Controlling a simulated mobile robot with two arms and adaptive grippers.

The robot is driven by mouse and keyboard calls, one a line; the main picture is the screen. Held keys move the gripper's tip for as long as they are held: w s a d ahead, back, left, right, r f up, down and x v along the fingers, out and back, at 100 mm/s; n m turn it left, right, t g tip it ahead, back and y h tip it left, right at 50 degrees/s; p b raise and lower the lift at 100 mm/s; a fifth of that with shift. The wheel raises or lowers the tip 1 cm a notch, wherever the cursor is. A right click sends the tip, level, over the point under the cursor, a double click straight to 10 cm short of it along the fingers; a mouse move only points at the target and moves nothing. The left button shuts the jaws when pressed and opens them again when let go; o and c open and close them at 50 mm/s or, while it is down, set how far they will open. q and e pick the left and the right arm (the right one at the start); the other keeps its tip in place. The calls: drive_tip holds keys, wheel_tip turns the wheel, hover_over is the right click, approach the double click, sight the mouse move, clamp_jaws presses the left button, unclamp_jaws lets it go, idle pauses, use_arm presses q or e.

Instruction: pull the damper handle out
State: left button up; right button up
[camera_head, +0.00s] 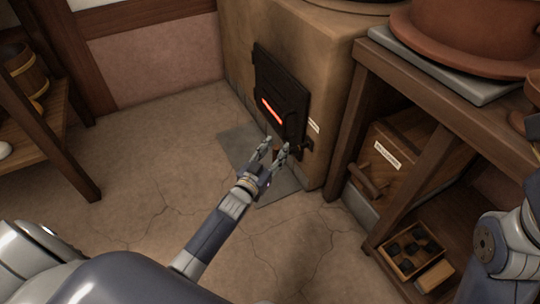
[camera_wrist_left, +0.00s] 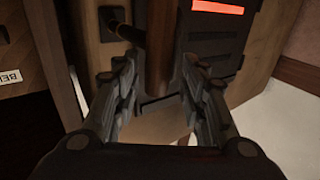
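The damper handle (camera_head: 307,146) is a small dark knob at the lower right of the stove's black door, under a pale label (camera_head: 313,126). In the left wrist view a dark rod (camera_wrist_left: 126,31) from a dark plate, seemingly this handle, lies beyond the left fingertip. My left gripper (camera_head: 273,149) is open, in front of the door's lower part and left of the damper handle. In the left wrist view its fingers (camera_wrist_left: 163,78) stand apart, with a brown upright bar showing between them; I cannot tell whether they touch it. My right gripper is out of view.
The stove door (camera_head: 280,102) has a glowing red slot. A dark plate (camera_head: 262,180) lies on the floor before it. Right is a wooden bench (camera_head: 440,88) with a labelled drawer box (camera_head: 405,165) and a tray of dark lumps (camera_head: 386,251). Floor at left is clear.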

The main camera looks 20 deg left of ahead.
use_arm(q)
drive_tip(key=s+a, duration=0.1)
drive_tip(key=s, duration=1.1)
drive_tip(key=shift+f, duration=0.1)
